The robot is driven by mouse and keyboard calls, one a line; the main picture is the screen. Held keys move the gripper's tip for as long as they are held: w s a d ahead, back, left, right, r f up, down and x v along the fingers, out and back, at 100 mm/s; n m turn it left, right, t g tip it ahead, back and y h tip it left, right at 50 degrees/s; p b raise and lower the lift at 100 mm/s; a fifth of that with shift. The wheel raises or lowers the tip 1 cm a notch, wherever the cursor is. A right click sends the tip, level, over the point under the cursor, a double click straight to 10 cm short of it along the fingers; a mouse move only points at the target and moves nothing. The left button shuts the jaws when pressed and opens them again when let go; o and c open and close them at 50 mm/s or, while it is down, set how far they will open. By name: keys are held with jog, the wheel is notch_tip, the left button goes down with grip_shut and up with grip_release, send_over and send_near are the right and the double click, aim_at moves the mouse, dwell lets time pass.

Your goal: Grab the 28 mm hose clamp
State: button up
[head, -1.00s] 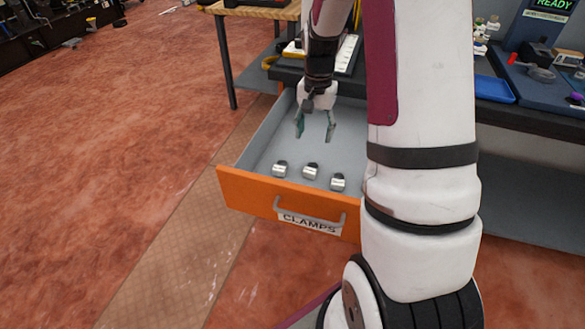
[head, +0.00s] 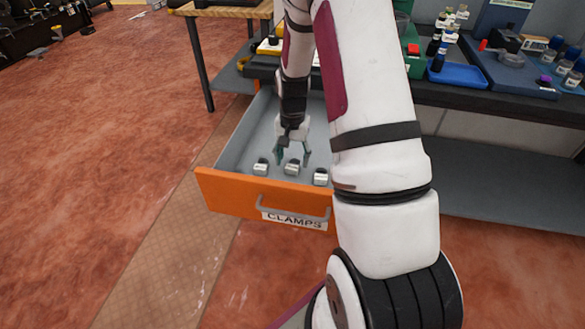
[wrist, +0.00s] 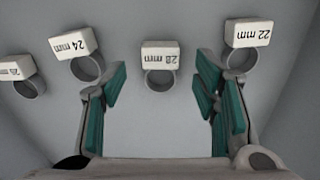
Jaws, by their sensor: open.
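The 28 mm hose clamp (wrist: 159,79) is a grey metal ring with a white label block, read upside down in the wrist view. In the head view it appears to be the middle clamp (head: 291,168) in the open drawer. My gripper (head: 292,157) is open above it, pointing down. In the wrist view the teal finger pads of my gripper (wrist: 161,80) stand either side of the clamp, with gaps on both sides and nothing held.
The 22 mm clamp (wrist: 239,60) is close by the right finger in the wrist view. The 24 mm clamp (wrist: 86,67) is close by the left finger, and another clamp (wrist: 27,86) lies farther left. The orange drawer front (head: 225,194) is labelled CLAMPS.

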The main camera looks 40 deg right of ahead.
aim_at(292, 165)
notch_tip(292, 165, down, 3)
jog(key=c, duration=1.2)
jog(key=shift+r, duration=0.1)
jog(key=shift+c, duration=0.2)
